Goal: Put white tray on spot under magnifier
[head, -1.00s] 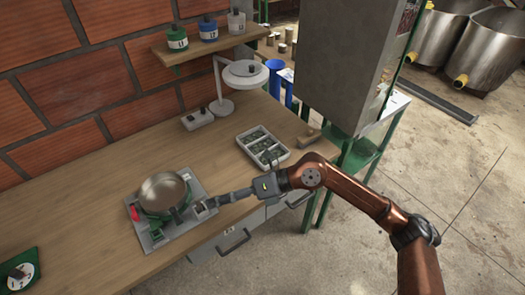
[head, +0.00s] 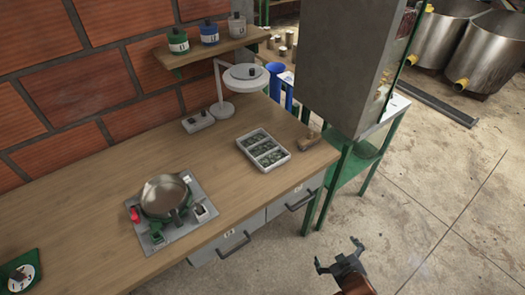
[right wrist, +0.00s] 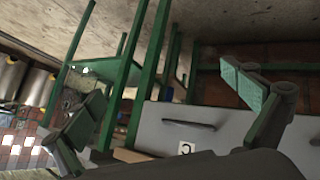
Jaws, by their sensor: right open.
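The white tray (head: 284,157) lies on the wooden bench, with dark green contents in its compartments. My right gripper (head: 340,258) is open and empty, off the bench's front edge, well below and to the right of the tray. In the right wrist view the open fingers (right wrist: 175,108) face a grey drawer front. My left gripper is not in view.
A round metal pan on a green-and-grey device (head: 165,197) stands on the bench at left. A small white box with a dark knob (head: 198,121) is beside the magnifier base. A grey cabinet (head: 350,65) rises at right.

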